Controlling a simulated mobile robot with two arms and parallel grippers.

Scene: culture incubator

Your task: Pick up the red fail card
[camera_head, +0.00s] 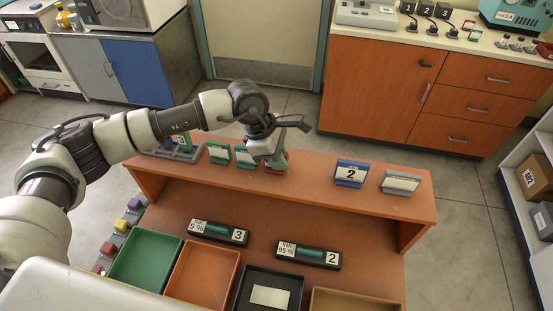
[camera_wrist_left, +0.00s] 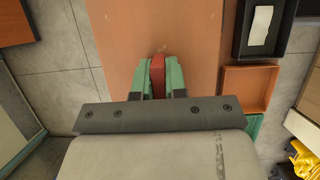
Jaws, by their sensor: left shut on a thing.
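The red fail card (camera_wrist_left: 157,72) shows in the left wrist view as a narrow red edge between the two green fingertips of my left gripper (camera_wrist_left: 159,82). The fingers are shut on it from both sides. In the head view my left gripper (camera_head: 277,160) is over the raised orange shelf (camera_head: 318,176), and only a little of the red card shows beside the green finger. The gripper hides most of the card. I cannot tell whether the card touches the shelf. My right gripper is not in view.
Green cards (camera_head: 218,152) stand left of the gripper; a blue "2" card (camera_head: 351,173) and a grey card (camera_head: 402,182) stand right. Below are label blocks (camera_head: 308,256) and a green tray (camera_head: 147,261), an orange tray (camera_head: 203,275) and a black tray (camera_head: 268,293).

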